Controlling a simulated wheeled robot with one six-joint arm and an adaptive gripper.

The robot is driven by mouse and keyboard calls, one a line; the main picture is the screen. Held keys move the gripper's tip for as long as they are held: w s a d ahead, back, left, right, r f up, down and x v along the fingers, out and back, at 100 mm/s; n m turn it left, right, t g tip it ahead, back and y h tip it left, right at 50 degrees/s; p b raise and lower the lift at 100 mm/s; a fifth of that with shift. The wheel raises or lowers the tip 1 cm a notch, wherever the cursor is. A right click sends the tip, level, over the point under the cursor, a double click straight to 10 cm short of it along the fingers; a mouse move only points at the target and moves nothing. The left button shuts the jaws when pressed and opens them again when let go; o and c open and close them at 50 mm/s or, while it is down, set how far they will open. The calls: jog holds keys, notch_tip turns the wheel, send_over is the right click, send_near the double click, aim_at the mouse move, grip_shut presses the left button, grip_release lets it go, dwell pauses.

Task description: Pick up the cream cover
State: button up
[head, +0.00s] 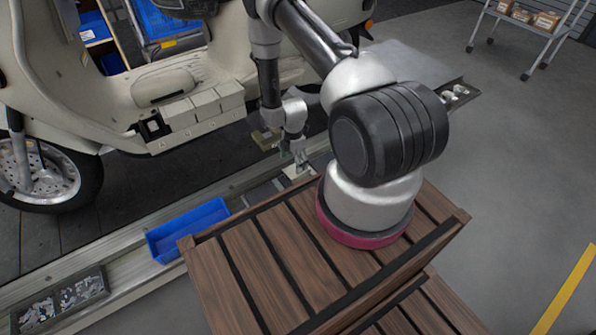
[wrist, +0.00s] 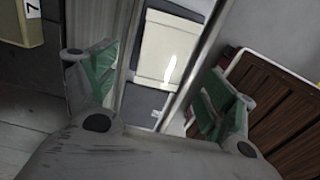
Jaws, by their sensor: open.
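The cream cover (wrist: 170,47) is a flat, pale, roughly rectangular piece with a bright glare spot. In the wrist view it lies on a dark grey surface between and beyond the fingers. In the head view a small pale part of it (head: 297,172) shows just below my gripper (head: 293,156); the rest is hidden. In the wrist view my gripper (wrist: 158,82) is open, with green pads on either side of the cover's line. Nothing is held between the fingers, and they look apart from the cover.
A cream scooter (head: 200,75) with several pale boxes (head: 205,104) on its side stands behind the conveyor rail (head: 125,267). A blue bin (head: 188,229) and a dark parts tray (head: 62,300) sit to the left. A brown slatted deck (head: 290,255) is in front.

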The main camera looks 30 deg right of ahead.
jog(key=f, duration=0.8)
jog(key=shift+s, duration=0.2)
jog(key=shift+r, duration=0.1)
jog(key=c, duration=1.1)
